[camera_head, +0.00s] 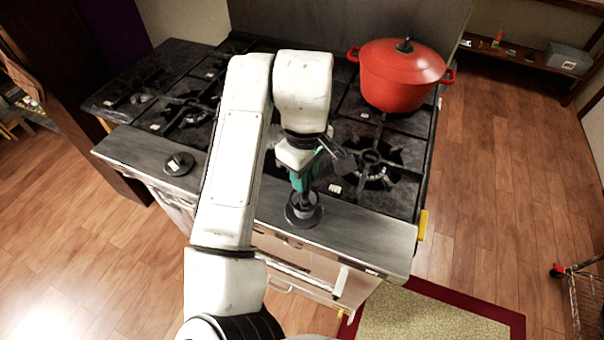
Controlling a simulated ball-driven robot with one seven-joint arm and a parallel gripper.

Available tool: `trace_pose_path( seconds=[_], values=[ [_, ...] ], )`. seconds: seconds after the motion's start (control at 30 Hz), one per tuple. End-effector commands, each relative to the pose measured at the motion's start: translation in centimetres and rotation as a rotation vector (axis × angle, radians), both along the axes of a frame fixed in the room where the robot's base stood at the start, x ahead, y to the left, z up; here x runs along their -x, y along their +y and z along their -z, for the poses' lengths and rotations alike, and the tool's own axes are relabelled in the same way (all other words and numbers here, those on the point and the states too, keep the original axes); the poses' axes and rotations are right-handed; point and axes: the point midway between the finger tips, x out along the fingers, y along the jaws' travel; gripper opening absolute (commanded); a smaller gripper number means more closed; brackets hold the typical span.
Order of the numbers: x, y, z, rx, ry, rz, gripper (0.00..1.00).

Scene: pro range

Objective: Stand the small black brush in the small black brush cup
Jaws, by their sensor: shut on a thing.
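My gripper (302,188), with teal fingers, points down over the grey front ledge of the stove. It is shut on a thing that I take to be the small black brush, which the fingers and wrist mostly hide. Directly below the fingertips is a small black cup with a wide round base (304,217), standing on the ledge. The fingertips overlap the cup's top in this view. I cannot tell whether the brush is inside the cup or just above it.
A small dark round object (179,164) sits on the ledge further left. A red lidded pot (402,78) stands on the back right burner. Burner grates (372,168) lie just behind the ledge (365,240). The ledge is clear right of the cup.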

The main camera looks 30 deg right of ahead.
Motion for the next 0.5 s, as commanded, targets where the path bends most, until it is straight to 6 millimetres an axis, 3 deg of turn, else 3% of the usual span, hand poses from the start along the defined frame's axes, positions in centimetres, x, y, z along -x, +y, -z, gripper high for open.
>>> trace_pose_path(
  seconds=[0.5],
  values=[
    [-0.01, 0.01, 0.44, 0.000, 0.000, -0.001, 0.00]
  ],
)
